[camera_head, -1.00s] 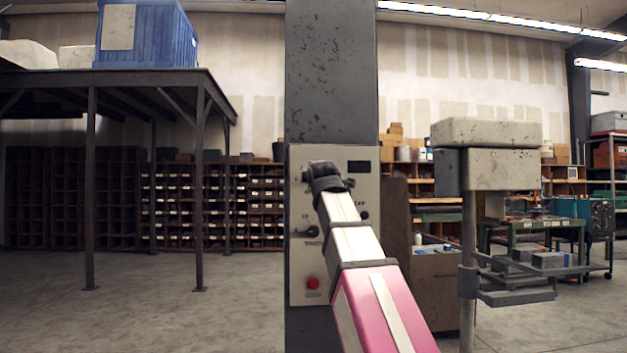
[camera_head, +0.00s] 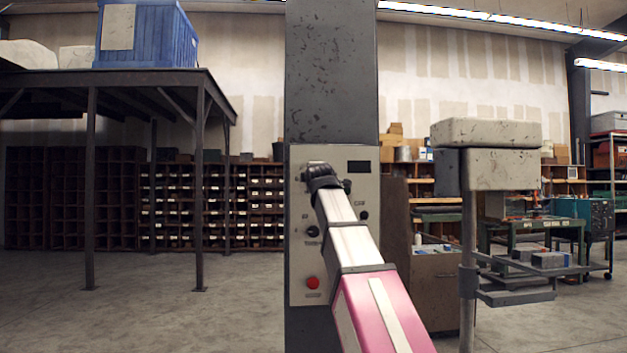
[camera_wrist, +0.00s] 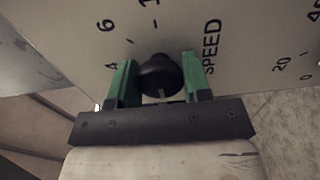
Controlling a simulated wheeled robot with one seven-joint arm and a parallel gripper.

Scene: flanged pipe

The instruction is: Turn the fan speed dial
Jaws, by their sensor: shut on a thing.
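The fan speed dial (camera_wrist: 160,76) is a round black knob on a pale panel, with "SPEED" printed beside it in the wrist view. My gripper (camera_wrist: 160,84) has green fingers, one on each side of the knob, and is shut on it. In the head view my gripper (camera_head: 320,172) is at the upper part of the control panel (camera_head: 300,268), and my wrist and arm hide the dial there.
The panel is mounted on a grey column (camera_head: 331,75). It also has a red button (camera_head: 313,283), a small black knob (camera_head: 312,231) and a dark display (camera_head: 360,167). A drill-press-like machine (camera_head: 487,170) stands to the right. Open floor lies left.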

